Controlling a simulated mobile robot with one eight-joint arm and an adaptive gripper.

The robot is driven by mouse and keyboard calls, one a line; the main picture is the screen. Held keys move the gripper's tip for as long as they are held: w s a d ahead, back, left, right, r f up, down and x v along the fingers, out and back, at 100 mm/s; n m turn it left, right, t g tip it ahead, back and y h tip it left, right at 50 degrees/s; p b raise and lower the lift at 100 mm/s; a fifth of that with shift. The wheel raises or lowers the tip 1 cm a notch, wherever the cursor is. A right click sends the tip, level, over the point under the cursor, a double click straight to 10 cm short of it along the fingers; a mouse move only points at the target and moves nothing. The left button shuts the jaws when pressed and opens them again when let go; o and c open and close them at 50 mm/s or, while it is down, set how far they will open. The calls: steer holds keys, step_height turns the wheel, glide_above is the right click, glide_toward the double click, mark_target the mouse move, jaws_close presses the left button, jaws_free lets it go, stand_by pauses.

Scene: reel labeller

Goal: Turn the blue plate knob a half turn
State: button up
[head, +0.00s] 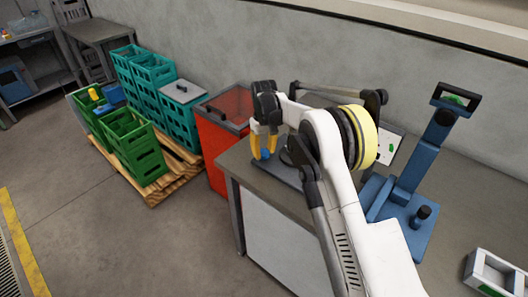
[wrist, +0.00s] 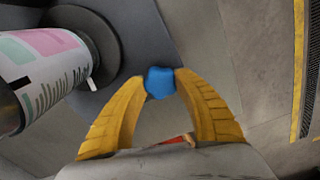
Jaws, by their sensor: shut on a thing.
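The blue knob (head: 264,154) sits near the left end of the workbench, low by a dark flat plate (head: 285,172). In the wrist view the blue knob (wrist: 159,83) is between the tips of the two yellow fingers. My gripper (wrist: 161,78) is shut on it, with a fingertip at each side. In the head view my gripper (head: 264,151) points down at the knob. The knob's underside and any mark of its angle are hidden. A white roll with a pink and green label (wrist: 42,60) stands close by on the left in the wrist view.
A blue stand with an upright handle (head: 415,160) is on the bench (head: 232,160) to the right of my arm. A grey-white tray (head: 494,272) lies at the lower right. A red bin (head: 215,150) and green crates (head: 133,150) on a pallet stand left of the bench. The floor in front is clear.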

mark_target(264, 152)
steer(key=shift+n, duration=1.5)
steer(key=o, duration=1.2)
step_height(264, 152, up, 12)
